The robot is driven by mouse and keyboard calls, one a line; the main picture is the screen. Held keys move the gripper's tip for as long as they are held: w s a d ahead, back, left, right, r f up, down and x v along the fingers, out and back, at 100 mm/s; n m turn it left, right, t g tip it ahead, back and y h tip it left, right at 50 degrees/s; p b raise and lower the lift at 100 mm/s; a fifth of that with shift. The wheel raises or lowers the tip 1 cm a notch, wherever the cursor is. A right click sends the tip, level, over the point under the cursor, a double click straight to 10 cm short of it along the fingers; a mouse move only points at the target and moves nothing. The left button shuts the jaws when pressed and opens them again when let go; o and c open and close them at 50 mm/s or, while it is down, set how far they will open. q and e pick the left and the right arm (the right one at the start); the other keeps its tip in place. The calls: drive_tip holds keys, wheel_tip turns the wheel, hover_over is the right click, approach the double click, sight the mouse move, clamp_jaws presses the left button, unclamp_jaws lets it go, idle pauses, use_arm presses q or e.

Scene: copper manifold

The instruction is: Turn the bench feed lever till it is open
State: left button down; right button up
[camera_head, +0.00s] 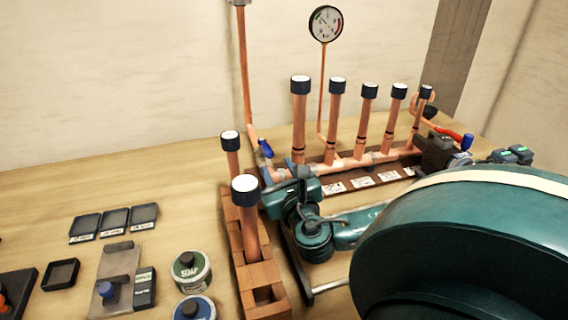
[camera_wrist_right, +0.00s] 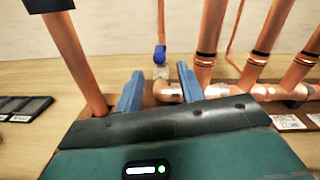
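The bench feed lever appears to be the small blue handle (camera_head: 265,148) at the foot of the tall copper feed pipe (camera_head: 243,80), by the manifold's left end. The blue handle also shows in the right wrist view (camera_wrist_right: 160,54), upright, just beyond my fingers. My right gripper (camera_head: 280,168) is at the manifold's left end, near the handle. In the right wrist view its two blue fingers (camera_wrist_right: 158,82) are spread apart with nothing clearly held between them. Whether a finger touches the valve or pipe cannot be told. My left gripper is not in view.
The copper manifold (camera_head: 345,165) has several capped upright pipes. A pressure gauge (camera_head: 325,23) stands above it. A red handle (camera_head: 448,133) is at its right end. A wooden rack (camera_head: 252,272) with capped pipes stands left of my right gripper. Tins and trays lie farther left.

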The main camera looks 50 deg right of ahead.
drive_tip(key=shift+v, duration=1.8)
